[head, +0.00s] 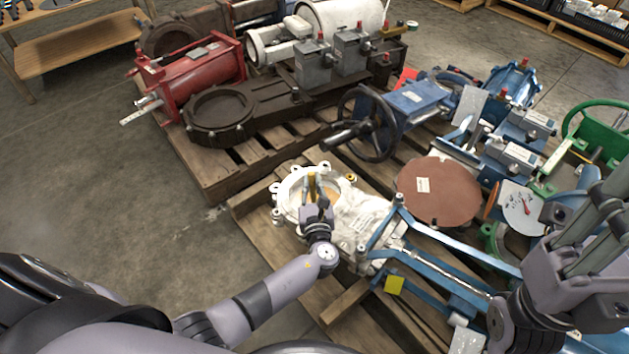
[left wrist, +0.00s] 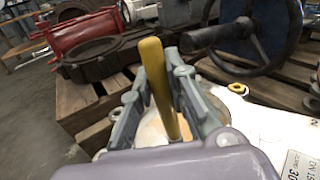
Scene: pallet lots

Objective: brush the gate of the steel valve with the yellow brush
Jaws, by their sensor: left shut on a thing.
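My left gripper (head: 317,203) is shut on the yellow brush (head: 311,183) over the round opening of the steel valve. The brush's yellow handle (left wrist: 155,80) stands up between the fingers in the left wrist view; its bristle end is hidden. The valve has a whitish ring flange (head: 284,193), a pale wrapped body (head: 360,222) and a blue frame (head: 440,240). A tan surface, seemingly the gate (head: 331,197), shows partly inside the ring. I cannot tell whether the brush touches it. My right gripper (head: 592,235) is at the right edge; its fingertips are not clear.
Wooden pallets (head: 258,222) carry several other valves. A brown disc (head: 438,190) lies right of the opening, and a black handwheel (head: 372,125) stands behind it. A red cylinder (head: 200,72) is at the back left. Bare floor lies to the left.

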